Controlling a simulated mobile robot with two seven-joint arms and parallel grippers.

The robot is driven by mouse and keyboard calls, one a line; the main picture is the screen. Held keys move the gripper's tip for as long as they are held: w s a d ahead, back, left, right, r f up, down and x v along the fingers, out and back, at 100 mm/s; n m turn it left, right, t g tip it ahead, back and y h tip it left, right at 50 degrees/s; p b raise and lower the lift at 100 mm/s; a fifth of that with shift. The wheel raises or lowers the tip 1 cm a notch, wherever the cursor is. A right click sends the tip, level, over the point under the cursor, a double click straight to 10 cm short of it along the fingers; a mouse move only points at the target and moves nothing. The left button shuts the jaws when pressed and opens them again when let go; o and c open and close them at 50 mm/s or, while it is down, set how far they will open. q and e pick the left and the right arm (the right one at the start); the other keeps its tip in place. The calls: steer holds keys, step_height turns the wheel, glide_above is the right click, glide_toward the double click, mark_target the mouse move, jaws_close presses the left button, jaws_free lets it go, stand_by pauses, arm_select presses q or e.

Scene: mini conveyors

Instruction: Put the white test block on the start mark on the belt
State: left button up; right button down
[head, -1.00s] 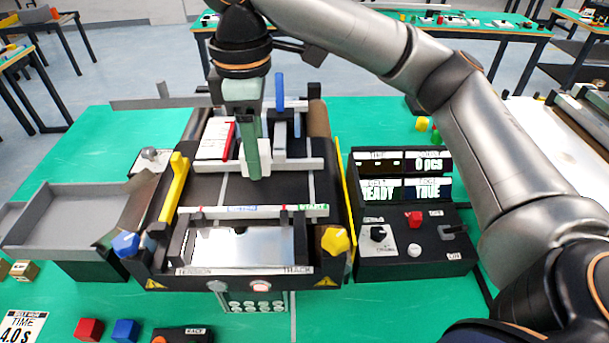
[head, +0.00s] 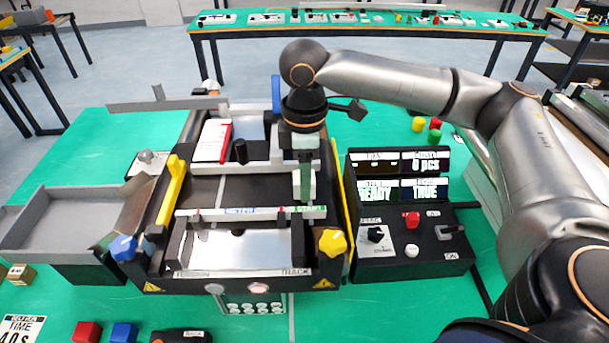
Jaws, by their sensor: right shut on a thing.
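My right gripper (head: 304,192) is shut on the white test block (head: 312,184), whose white sides show on either side of the green fingers. It is over the right part of the black belt (head: 250,192), just behind the front rail's green START label (head: 312,211). The start mark on the belt is hidden by the gripper and block. I cannot tell whether the block touches the belt. My left gripper is not in view.
A yellow rail (head: 345,210) and control box (head: 412,260) stand right of the belt. A white-and-red box (head: 212,140) and a black post (head: 240,152) are behind it. A grey tray (head: 65,230) is at left.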

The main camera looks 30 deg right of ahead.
steer(key=shift+f, duration=0.1)
steer(key=shift+c, duration=1.7)
jaws_free()
step_height(320, 180, up, 12)
